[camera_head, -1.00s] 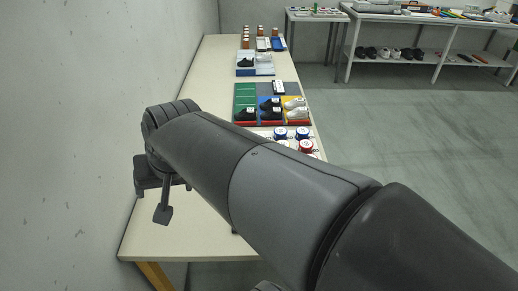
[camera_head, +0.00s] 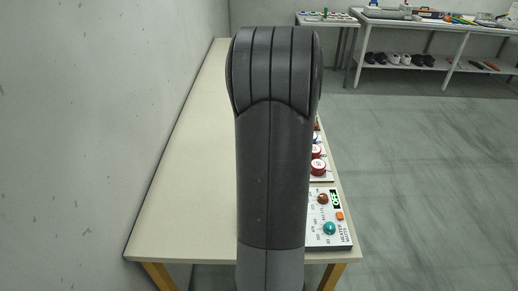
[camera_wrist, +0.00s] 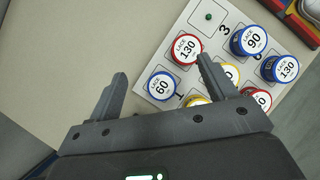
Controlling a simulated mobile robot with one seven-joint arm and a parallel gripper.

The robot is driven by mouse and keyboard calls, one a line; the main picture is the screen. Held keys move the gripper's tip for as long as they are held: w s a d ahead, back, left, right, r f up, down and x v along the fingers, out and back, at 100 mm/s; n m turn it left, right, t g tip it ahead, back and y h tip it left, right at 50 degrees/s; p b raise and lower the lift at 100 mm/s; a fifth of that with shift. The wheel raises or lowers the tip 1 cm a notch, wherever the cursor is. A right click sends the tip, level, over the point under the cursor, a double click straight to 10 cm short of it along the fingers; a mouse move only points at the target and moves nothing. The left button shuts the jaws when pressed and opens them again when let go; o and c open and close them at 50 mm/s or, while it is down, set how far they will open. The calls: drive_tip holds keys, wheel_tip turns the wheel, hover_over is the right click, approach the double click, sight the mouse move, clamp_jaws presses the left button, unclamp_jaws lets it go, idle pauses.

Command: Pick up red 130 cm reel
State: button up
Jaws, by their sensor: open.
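The red 130 cm reel (camera_wrist: 186,48), with a white label on top, stands on a white numbered board (camera_wrist: 206,32) in the wrist view. My gripper (camera_wrist: 161,70) is open and empty. Its right fingertip appears close to the reel's lower right side; I cannot tell whether they touch. The left fingertip is well to the left over bare table. The reel lies ahead of the gap, toward its right. In the head view my arm hides my gripper and much of the board. Red reels (camera_head: 318,167) show at its right edge, their labels unreadable.
A blue 60 reel (camera_wrist: 160,86) stands just below the red 130 reel. Blue 90 (camera_wrist: 249,41) and blue 130 (camera_wrist: 286,68) reels are to the right, with yellow and red ones partly behind the right finger. A control box (camera_head: 328,218) sits at the near right table edge. The table's left side is clear.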

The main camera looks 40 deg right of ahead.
drive_tip(key=d+f+m, duration=0.1)
drive_tip(key=f, duration=0.1)
drive_tip(key=d+f+m, duration=0.1)
drive_tip(key=d+f, duration=0.3)
drive_tip(key=f, duration=0.1)
drive_tip(key=shift+w+m, duration=0.4)
drive_tip(key=shift+x, duration=2.95)
drive_tip(key=shift+c, duration=0.3)
drive_tip(key=c, duration=1)
drive_tip(key=shift+r, duration=0.1)
